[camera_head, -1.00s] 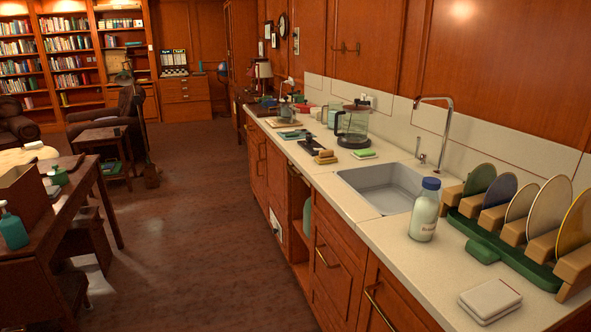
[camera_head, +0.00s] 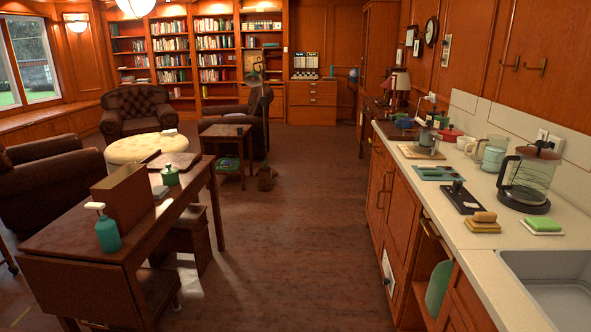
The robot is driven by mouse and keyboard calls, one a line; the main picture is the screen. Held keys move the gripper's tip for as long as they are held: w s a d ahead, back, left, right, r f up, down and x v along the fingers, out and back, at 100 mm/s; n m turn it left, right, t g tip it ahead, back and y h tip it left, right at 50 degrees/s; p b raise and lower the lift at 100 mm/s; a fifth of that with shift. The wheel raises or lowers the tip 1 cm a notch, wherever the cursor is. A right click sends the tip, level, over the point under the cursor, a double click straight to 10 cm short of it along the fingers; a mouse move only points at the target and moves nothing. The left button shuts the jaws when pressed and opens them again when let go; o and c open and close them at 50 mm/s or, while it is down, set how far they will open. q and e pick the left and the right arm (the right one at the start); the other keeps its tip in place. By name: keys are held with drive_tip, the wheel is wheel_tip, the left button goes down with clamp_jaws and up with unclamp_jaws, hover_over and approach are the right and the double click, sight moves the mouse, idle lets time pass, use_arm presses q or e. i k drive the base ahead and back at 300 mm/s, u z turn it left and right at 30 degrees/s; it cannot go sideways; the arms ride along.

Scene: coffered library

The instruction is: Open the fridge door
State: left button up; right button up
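I cannot make out a fridge or a fridge door for certain in the head view. A run of wooden cabinets (camera_head: 398,205) with brass handles stands along the right under a pale counter (camera_head: 457,222). A tall wooden cabinet (camera_head: 379,62) stands at the far end of that wall, and I cannot tell what it holds. Neither of my grippers is in view.
A wooden table (camera_head: 70,245) with a teal pump bottle (camera_head: 107,232) and a box (camera_head: 122,197) stands at left. Armchairs (camera_head: 137,112), an ottoman (camera_head: 141,149) and a side table (camera_head: 222,137) stand beyond. The wooden floor (camera_head: 285,245) between table and counter is clear.

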sight(403, 227)
drive_tip(key=u, duration=0.4)
drive_tip(key=i, duration=2.45)
drive_tip(key=z, duration=1.35)
drive_tip(key=i, duration=1.05)
drive_tip(key=z, duration=0.9)
